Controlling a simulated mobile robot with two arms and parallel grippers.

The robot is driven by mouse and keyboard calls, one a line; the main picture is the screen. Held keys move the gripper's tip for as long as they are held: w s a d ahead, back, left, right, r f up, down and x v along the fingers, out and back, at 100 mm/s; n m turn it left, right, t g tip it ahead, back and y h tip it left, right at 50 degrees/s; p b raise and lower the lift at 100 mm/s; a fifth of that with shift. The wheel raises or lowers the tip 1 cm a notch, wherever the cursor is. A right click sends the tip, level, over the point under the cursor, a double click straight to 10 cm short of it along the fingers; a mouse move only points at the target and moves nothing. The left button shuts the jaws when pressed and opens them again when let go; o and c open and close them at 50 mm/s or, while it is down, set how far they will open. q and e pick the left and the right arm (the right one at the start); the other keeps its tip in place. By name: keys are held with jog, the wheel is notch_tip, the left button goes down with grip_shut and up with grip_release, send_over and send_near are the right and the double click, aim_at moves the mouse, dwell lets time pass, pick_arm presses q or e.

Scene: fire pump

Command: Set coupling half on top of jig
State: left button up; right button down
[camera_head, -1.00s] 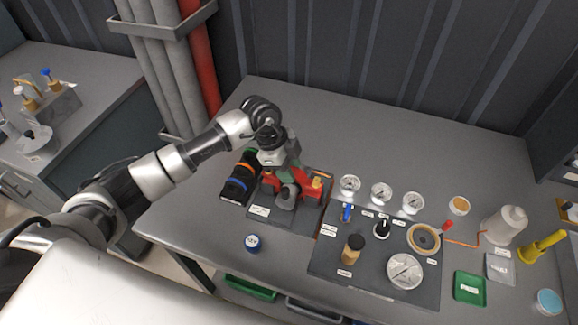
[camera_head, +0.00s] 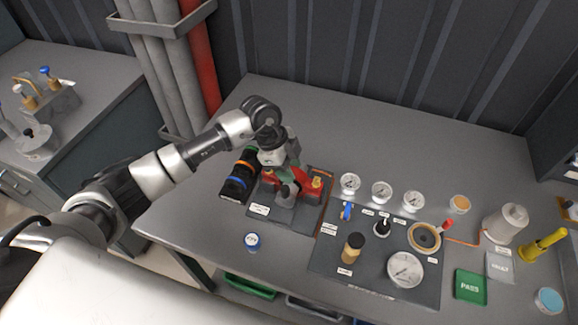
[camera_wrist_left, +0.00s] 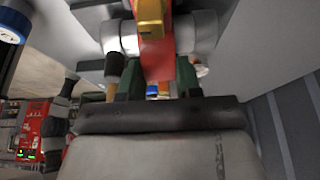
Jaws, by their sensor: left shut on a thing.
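My left gripper (camera_head: 291,164) is over the red and grey fixture on a dark board at the left of the bench. This fixture (camera_head: 285,192), which looks like the jig, has red arms and a grey middle. In the left wrist view, my gripper's dark green fingers (camera_wrist_left: 157,82) flank a red part with grey cylinders and a brass-coloured piece beyond. The gripper is shut on a piece, apparently the coupling half, mostly hidden by the fingers. I cannot tell whether that piece touches the fixture. My right gripper is not in view.
A black rack (camera_head: 239,181) with orange and blue bands stands just left of the fixture. To the right, a dark board (camera_head: 325,262) carries gauges and small parts. A white bottle (camera_head: 505,224) and a green PASS tray (camera_head: 470,287) stand farther right. The bench's back is clear.

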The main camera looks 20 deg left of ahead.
pick_arm(q)
jog(key=shift+f+b, duration=0.3)
jog(key=shift+f, duration=0.25)
dwell(0.4)
jog(key=o, duration=0.7)
jog(key=shift+c, duration=0.2)
jog(key=shift+r, duration=0.1)
jog(key=shift+r+p, duration=1.7)
jog(key=shift+p, duration=0.2)
jog(key=o, duration=0.8)
